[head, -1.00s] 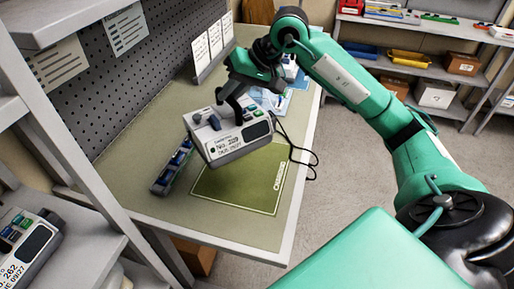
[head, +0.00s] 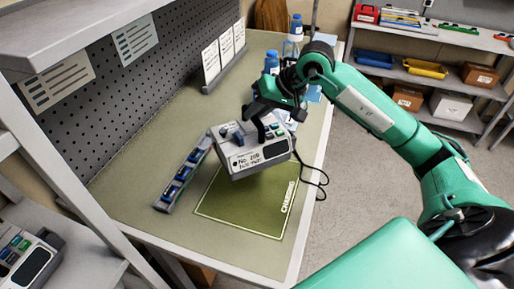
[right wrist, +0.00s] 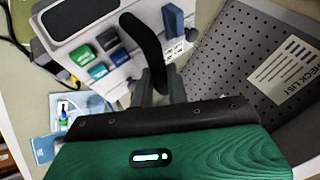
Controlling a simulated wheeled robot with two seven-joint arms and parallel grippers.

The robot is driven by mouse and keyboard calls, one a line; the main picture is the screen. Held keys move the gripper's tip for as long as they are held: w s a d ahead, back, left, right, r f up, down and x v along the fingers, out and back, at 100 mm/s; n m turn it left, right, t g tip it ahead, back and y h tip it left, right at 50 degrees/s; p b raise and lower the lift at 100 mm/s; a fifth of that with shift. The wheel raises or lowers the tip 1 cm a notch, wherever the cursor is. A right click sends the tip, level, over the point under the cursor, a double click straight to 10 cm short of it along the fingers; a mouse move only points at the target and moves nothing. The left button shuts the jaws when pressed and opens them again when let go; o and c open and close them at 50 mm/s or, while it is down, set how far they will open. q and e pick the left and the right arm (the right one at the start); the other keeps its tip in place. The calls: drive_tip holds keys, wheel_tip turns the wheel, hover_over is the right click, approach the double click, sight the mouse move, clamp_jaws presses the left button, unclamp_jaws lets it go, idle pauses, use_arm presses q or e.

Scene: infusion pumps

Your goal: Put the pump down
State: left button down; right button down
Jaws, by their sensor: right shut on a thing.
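The pump (head: 252,153) is a white and grey box with a dark screen and a label reading No. 209. My right gripper (head: 268,115) is shut on the pump's dark top handle and holds it over the far part of the green charging mat (head: 240,210). Whether the pump's underside touches the mat cannot be told. In the right wrist view, the black handle (right wrist: 143,42) runs between the fingers, beside green and blue buttons on the pump (right wrist: 95,60). My left gripper is not in view.
A rail with blue-topped parts (head: 178,183) lies left of the mat. Blue-capped bottles (head: 271,62) and a sign holder (head: 222,60) stand behind. A black cable (head: 322,180) hangs at the table's right edge. Another pump (head: 27,258) sits on the left shelf.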

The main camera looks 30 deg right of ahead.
sight(257, 139)
wheel_tip(257, 139, down, 9)
drive_tip(key=shift+p, duration=1.1)
drive_tip(key=shift+f+p, duration=0.6)
drive_tip(key=shift+f, duration=1.3)
drive_tip(key=shift+f+b, duration=0.15)
drive_tip(key=shift+b, duration=0.2)
drive_tip(key=c, duration=1.4)
unclamp_jaws()
drive_tip(key=shift+s, duration=0.1)
drive_tip(key=shift+o, duration=0.2)
